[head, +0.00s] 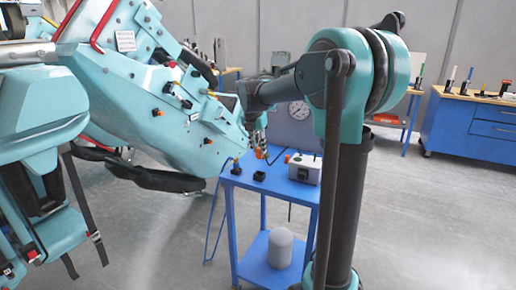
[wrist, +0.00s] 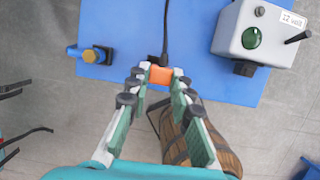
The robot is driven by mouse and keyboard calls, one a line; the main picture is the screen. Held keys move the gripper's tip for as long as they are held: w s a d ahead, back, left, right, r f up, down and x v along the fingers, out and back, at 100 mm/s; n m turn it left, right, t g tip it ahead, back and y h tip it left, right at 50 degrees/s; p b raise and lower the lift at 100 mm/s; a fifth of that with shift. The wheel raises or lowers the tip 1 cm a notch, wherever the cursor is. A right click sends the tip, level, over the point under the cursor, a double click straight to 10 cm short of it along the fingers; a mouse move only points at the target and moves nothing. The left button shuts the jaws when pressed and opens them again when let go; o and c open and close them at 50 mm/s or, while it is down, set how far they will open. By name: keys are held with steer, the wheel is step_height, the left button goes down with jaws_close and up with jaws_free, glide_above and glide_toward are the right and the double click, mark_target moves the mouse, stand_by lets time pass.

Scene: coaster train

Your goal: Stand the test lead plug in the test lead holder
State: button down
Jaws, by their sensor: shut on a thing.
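The test lead plug is an orange block (wrist: 160,75) between the fingertips of my gripper (wrist: 159,79) in the wrist view, with a black cable running up from it. My gripper is shut on it. In the head view the orange plug (head: 258,153) shows just below my gripper (head: 256,146), above the blue table. A small black block (head: 259,176) on the table looks like the test lead holder. In the wrist view a black block (wrist: 154,60) shows just beyond the plug, partly covered by it. I cannot tell whether they touch.
The blue table (wrist: 130,20) carries a grey box (wrist: 262,35) with a green button at right and a brass-topped fitting (wrist: 88,55) at left. A large teal machine (head: 150,95) stands close on the left. A pale cylinder (head: 280,248) is on the lower shelf.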

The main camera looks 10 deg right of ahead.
mark_target(258, 157)
steer(key=shift+f, duration=2.8)
steer(key=shift+f, duration=1.65)
steer(key=shift+r, duration=0.2)
steer(key=shift+r, duration=1.35)
steer(key=shift+f, duration=1.05)
stand_by(1.0)
